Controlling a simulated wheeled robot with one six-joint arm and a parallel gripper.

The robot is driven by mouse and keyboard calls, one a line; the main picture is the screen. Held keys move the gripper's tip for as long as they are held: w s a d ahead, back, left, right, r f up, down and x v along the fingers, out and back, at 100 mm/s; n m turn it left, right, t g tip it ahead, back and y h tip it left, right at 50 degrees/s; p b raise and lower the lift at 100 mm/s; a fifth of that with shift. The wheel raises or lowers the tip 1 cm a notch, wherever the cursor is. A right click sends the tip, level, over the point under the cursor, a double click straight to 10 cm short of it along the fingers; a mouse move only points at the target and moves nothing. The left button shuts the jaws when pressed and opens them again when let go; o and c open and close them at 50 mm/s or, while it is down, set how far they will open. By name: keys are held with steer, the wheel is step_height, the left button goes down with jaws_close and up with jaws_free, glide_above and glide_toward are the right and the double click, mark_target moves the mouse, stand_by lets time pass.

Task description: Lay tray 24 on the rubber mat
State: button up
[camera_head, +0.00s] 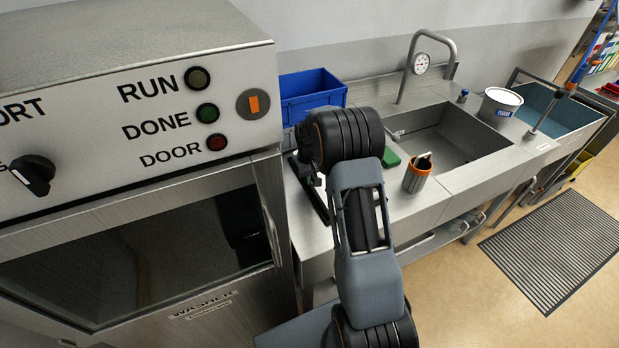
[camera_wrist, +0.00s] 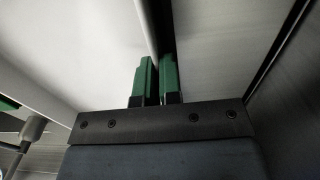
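Tray 24 cannot be made out in either view; no number 24 is legible. A dark ribbed mat (camera_head: 553,247) lies flat on the floor at the right in the head view; I cannot tell whether it is the rubber mat of the task. My gripper (camera_wrist: 158,80) shows in the wrist view as two green fingers close together with a narrow dark gap. A pale edge runs down toward that gap; whether it is between the fingers or behind them is unclear.
A steel washer (camera_head: 150,240) stands at the left. Pale and grey surfaces surround my gripper closely. The floor near the ribbed mat is clear.

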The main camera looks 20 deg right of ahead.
steer(key=o, duration=0.5)
steer(key=shift+c, duration=0.2)
step_height(320, 180, up, 12)
steer(key=b, duration=0.1)
steer(key=shift+r, duration=0.1)
stand_by(0.6)
